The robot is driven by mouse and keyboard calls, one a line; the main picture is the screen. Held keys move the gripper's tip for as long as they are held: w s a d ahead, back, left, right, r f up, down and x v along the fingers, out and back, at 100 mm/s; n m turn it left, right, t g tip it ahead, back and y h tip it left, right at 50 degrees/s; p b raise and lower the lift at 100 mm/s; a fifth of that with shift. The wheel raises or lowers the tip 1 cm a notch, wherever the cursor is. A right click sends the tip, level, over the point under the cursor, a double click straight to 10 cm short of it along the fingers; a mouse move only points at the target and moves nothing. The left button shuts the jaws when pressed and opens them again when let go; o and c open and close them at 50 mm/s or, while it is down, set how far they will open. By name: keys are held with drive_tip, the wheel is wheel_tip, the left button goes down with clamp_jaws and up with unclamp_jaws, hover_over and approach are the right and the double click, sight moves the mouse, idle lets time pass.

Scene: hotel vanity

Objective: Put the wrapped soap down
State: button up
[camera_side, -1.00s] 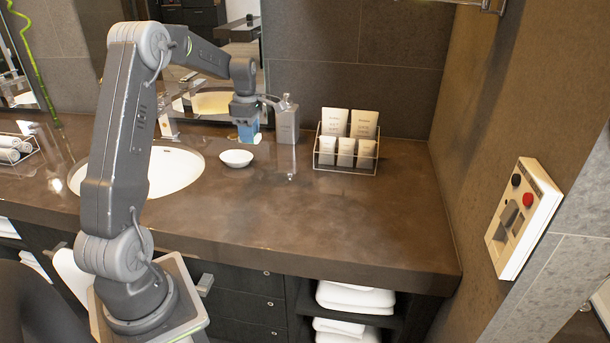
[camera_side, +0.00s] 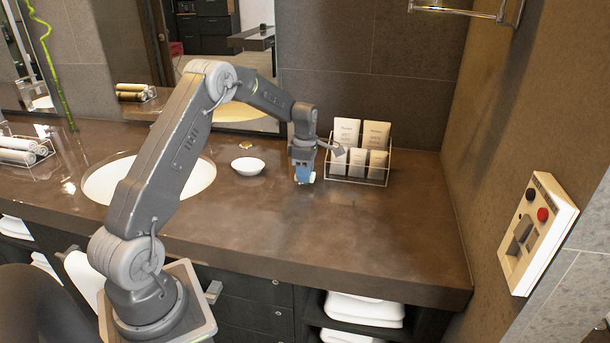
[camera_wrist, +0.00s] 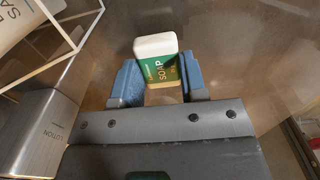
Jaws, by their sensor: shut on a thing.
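The wrapped soap (camera_wrist: 160,66) is a small block with a white end and a green and yellow band reading "SOAP". My gripper (camera_wrist: 160,84) is shut on it, with a blue finger on each side. In the side view my gripper (camera_side: 304,173) points down, low over the brown counter (camera_side: 330,230), in front of the toiletry rack's left end. Only a pale bit of the soap (camera_side: 311,178) shows there beside the fingertips. I cannot tell whether the soap touches the counter.
The clear rack (camera_side: 358,181) of white packets stands close behind and right of my gripper. A grey lotion bottle (camera_wrist: 40,130) is near at left in the wrist view. A white dish (camera_side: 248,166) and the sink (camera_side: 197,181) lie to the left. The counter's front right is clear.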

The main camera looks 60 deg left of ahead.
drive_tip(key=shift+f, duration=0.75)
drive_tip(key=shift+f, duration=0.1)
drive_tip(key=o, duration=0.9)
